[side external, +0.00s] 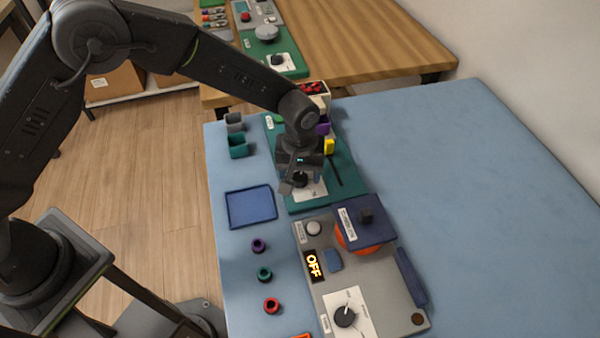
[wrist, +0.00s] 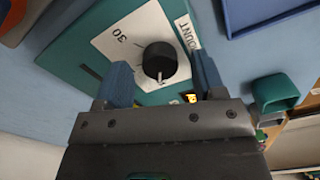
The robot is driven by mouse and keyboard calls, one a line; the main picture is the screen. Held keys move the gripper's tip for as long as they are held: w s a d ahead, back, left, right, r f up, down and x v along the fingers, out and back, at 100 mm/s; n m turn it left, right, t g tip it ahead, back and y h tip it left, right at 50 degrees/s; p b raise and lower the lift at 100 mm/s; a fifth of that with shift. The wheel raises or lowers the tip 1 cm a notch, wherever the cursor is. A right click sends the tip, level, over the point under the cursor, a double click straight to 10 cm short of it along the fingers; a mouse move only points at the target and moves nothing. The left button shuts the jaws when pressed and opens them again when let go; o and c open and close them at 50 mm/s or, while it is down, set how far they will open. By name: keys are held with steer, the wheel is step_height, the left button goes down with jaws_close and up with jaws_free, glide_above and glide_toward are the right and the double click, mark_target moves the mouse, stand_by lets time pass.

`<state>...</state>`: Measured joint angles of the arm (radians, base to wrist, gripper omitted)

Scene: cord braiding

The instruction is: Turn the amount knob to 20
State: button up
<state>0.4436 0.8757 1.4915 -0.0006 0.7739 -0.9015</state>
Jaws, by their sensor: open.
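The amount knob (wrist: 160,62) is a round black knob on a white dial plate (wrist: 118,42) in the wrist view. The plate shows "30" and tick marks, and a label (wrist: 187,32) ending in "OUNT" sits beside it. The plate is on a green board (wrist: 85,60). My gripper (wrist: 160,75) is open, with its two blue fingers apart on either side of the knob. A small pale mark shows at the knob's lower edge; which number it points to cannot be read. In the side view my gripper (side external: 302,182) is over the dial plate (side external: 314,190) and partly hides the knob.
A grey panel (side external: 380,285) with an "OFF" display (side external: 313,265), another dial (side external: 345,316) and a dark blue block (side external: 366,222) lies nearer the camera. A blue tray (side external: 251,207) and several coloured rings lie left. The table's right side is clear.

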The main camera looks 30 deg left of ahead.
steer(key=shift+f, duration=0.4)
steer(key=shift+c, duration=0.2)
steer(key=c, duration=0.9)
